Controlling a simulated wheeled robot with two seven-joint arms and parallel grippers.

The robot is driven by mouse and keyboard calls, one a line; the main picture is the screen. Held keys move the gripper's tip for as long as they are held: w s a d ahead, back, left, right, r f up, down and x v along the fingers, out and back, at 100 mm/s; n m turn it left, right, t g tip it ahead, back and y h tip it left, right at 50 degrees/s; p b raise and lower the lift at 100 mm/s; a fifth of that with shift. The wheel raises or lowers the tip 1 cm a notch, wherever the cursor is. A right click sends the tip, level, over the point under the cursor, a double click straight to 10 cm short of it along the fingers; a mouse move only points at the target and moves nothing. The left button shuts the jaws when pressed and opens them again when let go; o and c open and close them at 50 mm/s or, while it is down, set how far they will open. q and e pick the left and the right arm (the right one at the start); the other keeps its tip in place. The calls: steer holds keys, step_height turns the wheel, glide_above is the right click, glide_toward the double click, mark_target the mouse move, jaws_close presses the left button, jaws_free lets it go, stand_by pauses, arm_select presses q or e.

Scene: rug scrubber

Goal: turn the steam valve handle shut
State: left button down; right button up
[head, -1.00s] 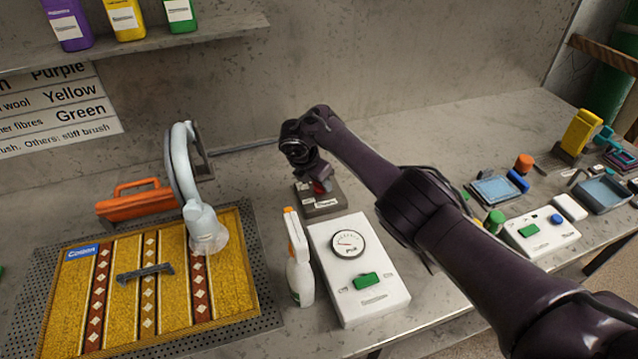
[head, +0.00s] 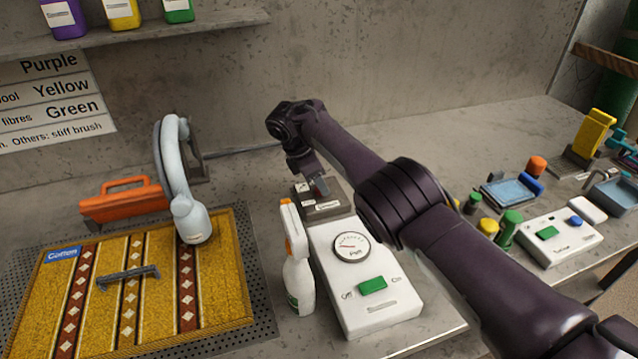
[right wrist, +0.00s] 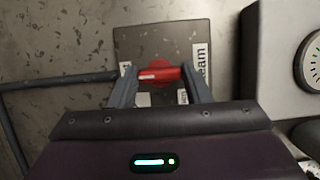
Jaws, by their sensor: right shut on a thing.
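The steam valve is a grey-brown plate (head: 325,210) with white labels on the bench, behind the white gauge box. Its red handle (right wrist: 160,76) shows in the right wrist view, lying crosswise over the plate, with a "Steam" label to its right. My right gripper (head: 319,187) reaches down over the plate. In the right wrist view its two fingers sit at either end of the handle, and the right gripper (right wrist: 157,80) is shut on it. In the head view the fingers and wrist mostly hide the handle. My left gripper is not in view.
The white box (head: 375,315) with a gauge and green switch stands in front of the valve. A spray bottle (head: 298,270) stands left of it. A grey-white hose head (head: 190,218) rests over the yellow rug (head: 215,285). Trays and small items crowd the right.

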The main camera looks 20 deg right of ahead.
stand_by(0.3)
steer(key=o, duration=1)
steer(key=v, duration=0.8)
steer(key=shift+s+f, duration=0.1)
steer(key=shift+f, duration=0.05)
